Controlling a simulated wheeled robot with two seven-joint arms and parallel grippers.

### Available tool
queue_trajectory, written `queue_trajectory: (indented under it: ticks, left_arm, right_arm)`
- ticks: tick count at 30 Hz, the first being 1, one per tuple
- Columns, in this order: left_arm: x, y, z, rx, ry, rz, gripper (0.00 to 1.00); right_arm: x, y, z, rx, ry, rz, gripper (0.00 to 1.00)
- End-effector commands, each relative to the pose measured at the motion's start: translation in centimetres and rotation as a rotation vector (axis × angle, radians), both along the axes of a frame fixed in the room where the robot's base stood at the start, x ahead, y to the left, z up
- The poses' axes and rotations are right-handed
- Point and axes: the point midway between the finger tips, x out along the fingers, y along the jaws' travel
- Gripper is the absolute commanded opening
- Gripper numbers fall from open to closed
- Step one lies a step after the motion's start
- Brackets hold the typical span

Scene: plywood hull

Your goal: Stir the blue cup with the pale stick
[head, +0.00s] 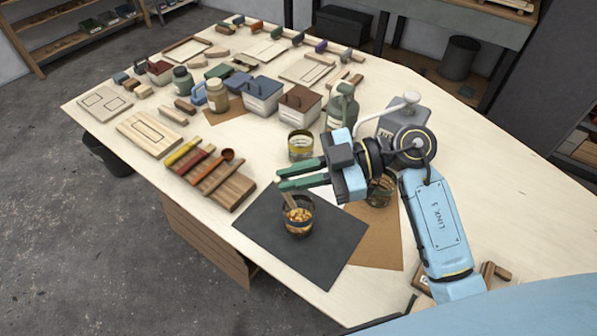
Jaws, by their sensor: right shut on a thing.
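The cup (298,229) that I take as the blue cup stands upright on a dark mat, with small orange-brown pieces inside. Its band colour is hard to make out. The pale stick (291,202) stands tilted in it, its lower end among the pieces and its upper end at my gripper's fingertips. My right gripper (282,179) comes in from the right, above the cup, with its green fingers shut on the stick's top. The fingers partly hide the grip. My left gripper is not in view.
The dark mat (262,235) has bare room around the cup. A yellow-banded glass (301,147) stands behind, and another glass (381,191) is partly behind my wrist. A wooden block with utensils (232,192) lies to the left. Boxes and jars crowd the table further back.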

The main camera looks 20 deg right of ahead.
Motion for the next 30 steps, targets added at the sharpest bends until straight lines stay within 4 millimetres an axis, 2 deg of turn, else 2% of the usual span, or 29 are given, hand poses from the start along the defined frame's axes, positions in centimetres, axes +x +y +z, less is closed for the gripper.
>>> queue_trajectory:
  ticks: [3, 30]
  left_arm:
    - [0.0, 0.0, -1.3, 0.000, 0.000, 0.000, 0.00]
    - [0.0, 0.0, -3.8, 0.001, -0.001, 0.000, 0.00]
  right_arm:
    - [-0.2, 0.3, -1.2, 0.000, 0.000, -0.001, 0.00]
    - [1.0, -1.3, -7.6, -0.001, 0.001, 0.001, 0.00]
